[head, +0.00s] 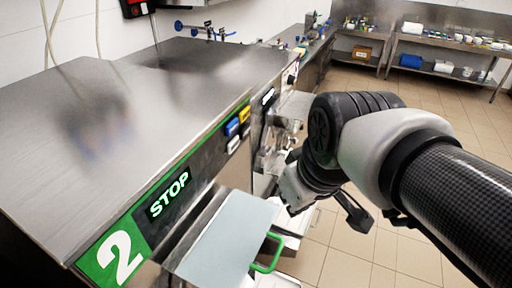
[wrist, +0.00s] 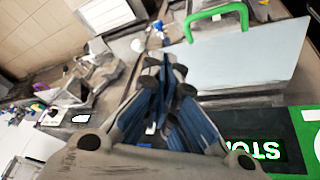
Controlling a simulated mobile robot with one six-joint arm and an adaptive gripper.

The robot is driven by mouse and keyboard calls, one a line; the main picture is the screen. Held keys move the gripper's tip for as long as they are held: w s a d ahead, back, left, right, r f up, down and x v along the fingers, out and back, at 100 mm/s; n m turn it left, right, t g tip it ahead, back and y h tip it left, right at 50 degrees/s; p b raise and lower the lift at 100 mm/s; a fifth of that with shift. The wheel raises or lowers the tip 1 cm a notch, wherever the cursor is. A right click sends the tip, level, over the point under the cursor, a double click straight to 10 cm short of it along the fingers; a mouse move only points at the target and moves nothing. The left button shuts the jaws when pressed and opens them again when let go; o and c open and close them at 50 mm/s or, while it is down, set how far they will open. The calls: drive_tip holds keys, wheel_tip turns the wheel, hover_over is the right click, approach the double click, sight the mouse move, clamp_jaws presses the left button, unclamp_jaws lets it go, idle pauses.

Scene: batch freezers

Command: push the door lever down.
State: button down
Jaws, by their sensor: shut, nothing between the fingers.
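A green looped handle (head: 268,252) sits at the edge of a pale blue panel (head: 228,238) on the front of the machine marked 2. It is the clearest lever-like part in view; I cannot tell for certain that it is the door lever. The green handle (wrist: 216,20) and panel (wrist: 262,58) also show at the top of the wrist view. My gripper (wrist: 168,66) is shut and empty, with its fingertips just below and left of the handle in that picture; no contact is visible. In the head view my arm largely hides the gripper.
The steel machine top (head: 130,90) fills the left, with a STOP label (head: 168,194) on its front. Clear and metal parts (head: 275,145) of a neighbouring machine stand close beyond my gripper. Shelves (head: 440,48) line the back. Tiled floor (head: 350,255) is open below my arm.

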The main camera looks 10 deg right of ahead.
drive_tip(key=w+f+n+g, duration=0.1)
drive_tip(key=w+n, duration=0.3)
drive_tip(key=w, duration=0.4)
drive_tip(key=w+a+f+n+g, duration=0.1)
drive_tip(key=w+f+n, duration=0.3)
drive_tip(key=w, duration=0.5)
drive_tip(key=shift+w+a+f+y, duration=0.25)
drive_tip(key=shift+w+f+y, duration=0.05)
drive_tip(key=shift+f+y, duration=0.1)
drive_tip(key=s+d+x, duration=0.1)
drive_tip(key=d+x, duration=0.1)
drive_tip(key=x, duration=1)
drive_tip(key=shift+s+d+f, duration=0.15)
drive_tip(key=shift+s+f, duration=0.15)
drive_tip(key=shift+f, duration=0.35)
drive_tip(key=shift+f, duration=0.1)
